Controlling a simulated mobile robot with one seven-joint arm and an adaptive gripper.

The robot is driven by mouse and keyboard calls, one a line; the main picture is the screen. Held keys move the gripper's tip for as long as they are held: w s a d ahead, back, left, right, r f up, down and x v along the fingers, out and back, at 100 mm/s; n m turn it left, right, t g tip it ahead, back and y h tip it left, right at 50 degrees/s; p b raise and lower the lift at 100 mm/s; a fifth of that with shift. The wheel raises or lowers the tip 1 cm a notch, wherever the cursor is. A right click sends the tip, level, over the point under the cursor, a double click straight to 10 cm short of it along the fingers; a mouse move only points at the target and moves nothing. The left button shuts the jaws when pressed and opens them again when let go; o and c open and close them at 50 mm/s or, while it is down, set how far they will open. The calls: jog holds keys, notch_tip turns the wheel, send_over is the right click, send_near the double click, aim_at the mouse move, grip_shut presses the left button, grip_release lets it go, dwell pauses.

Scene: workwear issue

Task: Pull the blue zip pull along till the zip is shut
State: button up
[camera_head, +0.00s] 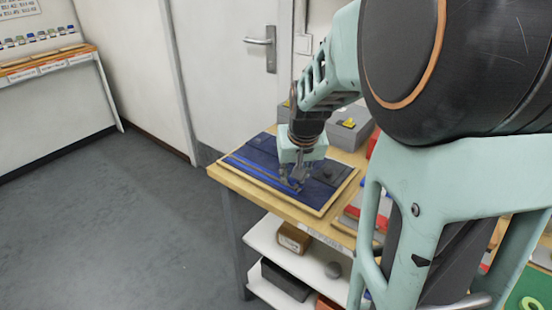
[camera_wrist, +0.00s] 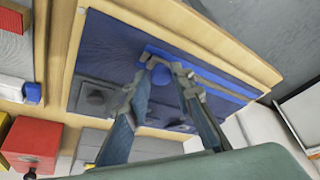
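The zip board (camera_head: 325,172) is a dark blue panel in a light wooden frame, flat on the table. A bright blue strip (camera_wrist: 225,92) runs along one side of the panel. The blue zip pull (camera_wrist: 160,76) is a rounded knob near one end of this strip in the wrist view. My gripper (camera_wrist: 160,68) points down at the board with one fingertip on each side of the pull. Both fingertips look very close to it; whether they press on it I cannot tell. In the head view my gripper (camera_head: 293,183) hides the pull.
Grey boxes (camera_head: 348,133) stand behind the board. A red box (camera_wrist: 32,143) shows in the wrist view. The wooden table (camera_head: 225,176) has shelves below, holding a brown box (camera_head: 294,238). Open floor lies to the left, and a door stands behind.

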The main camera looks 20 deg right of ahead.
aim_at(294, 182)
jog(key=o, duration=0.4)
jog(key=shift+s+d, duration=0.1)
jog(key=shift+s, duration=0.05)
jog(key=shift+c, duration=0.2)
jog(key=shift+r, duration=0.4)
notch_tip(294, 182, up, 9)
jog(key=shift+r, duration=0.1)
